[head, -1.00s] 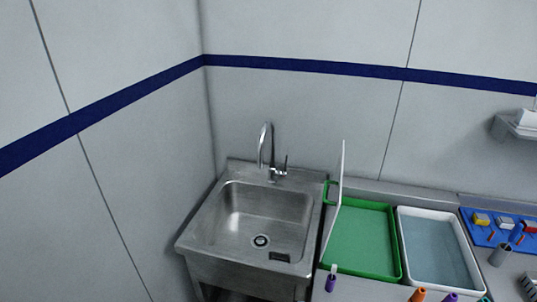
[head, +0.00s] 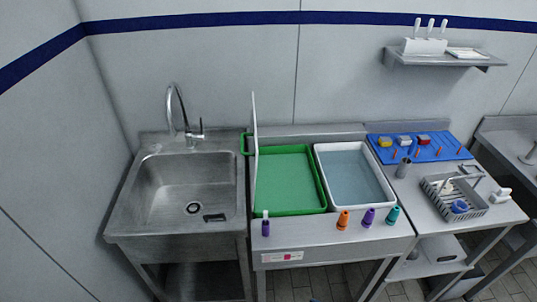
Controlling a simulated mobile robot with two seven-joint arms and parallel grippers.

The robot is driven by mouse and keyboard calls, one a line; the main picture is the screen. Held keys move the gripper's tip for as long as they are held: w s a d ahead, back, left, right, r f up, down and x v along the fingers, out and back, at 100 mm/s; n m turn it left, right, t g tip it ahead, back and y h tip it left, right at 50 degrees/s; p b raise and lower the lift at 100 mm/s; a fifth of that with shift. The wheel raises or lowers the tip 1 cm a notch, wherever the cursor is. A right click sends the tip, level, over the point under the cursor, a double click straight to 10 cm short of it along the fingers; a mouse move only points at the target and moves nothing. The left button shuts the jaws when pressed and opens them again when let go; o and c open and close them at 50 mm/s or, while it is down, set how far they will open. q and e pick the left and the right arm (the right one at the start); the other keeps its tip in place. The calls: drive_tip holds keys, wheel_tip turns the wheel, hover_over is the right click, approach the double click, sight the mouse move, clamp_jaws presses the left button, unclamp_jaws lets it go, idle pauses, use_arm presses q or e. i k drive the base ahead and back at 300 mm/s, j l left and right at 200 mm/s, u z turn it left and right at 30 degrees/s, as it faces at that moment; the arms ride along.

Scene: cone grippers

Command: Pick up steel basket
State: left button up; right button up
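The grey slotted basket (head: 476,209), which looks like the steel basket, stands on the steel table at the right of the head view. A blue ring-shaped item (head: 459,206) and some pale items lie in it. A thin grey handle or bar seems to rise over its back part, too small to tell clearly. Neither of my grippers is in view.
A steel sink (head: 186,190) with a tap stands at the left. A green tray (head: 318,190) and a white tray (head: 388,203) of bluish liquid are beside it. Coloured cones (head: 343,220) line the front edge. A blue board (head: 447,150) lies behind the basket.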

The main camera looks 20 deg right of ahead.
sight(462, 190)
drive_tip(key=l+z, duration=0.2)
drive_tip(key=z, duration=1.8)
